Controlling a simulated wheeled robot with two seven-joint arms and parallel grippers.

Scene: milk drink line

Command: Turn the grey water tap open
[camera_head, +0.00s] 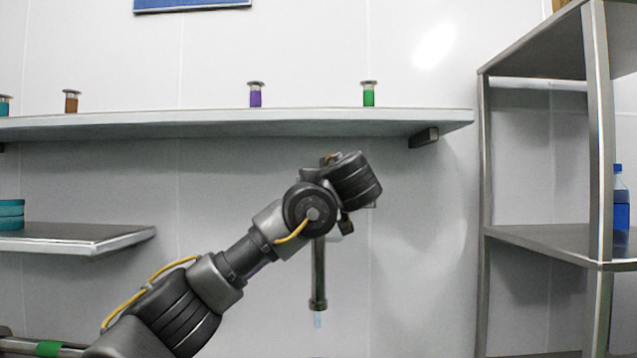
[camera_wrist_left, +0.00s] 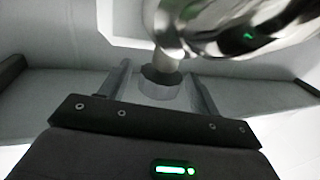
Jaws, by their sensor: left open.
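The tap's dark, grey-green spout (camera_head: 318,268) hangs down in front of the wall in the head view, with a pale blue tip or bit of water at its lower end. The rest of the tap is hidden behind my left wrist there. In the left wrist view the shiny metal tap (camera_wrist_left: 235,28) fills the upper right, and a short grey round part (camera_wrist_left: 158,90) sits below it. My left gripper (camera_wrist_left: 160,72) is open, with one finger on each side of this grey part. I cannot tell whether they touch it. My right gripper is out of view.
A long wall shelf (camera_head: 220,122) above the arm holds small jars, among them a purple (camera_head: 255,95) and a green one (camera_head: 368,94). A lower shelf (camera_head: 80,240) is at left. A metal rack (camera_head: 487,200) with a blue bottle (camera_head: 621,205) stands at right.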

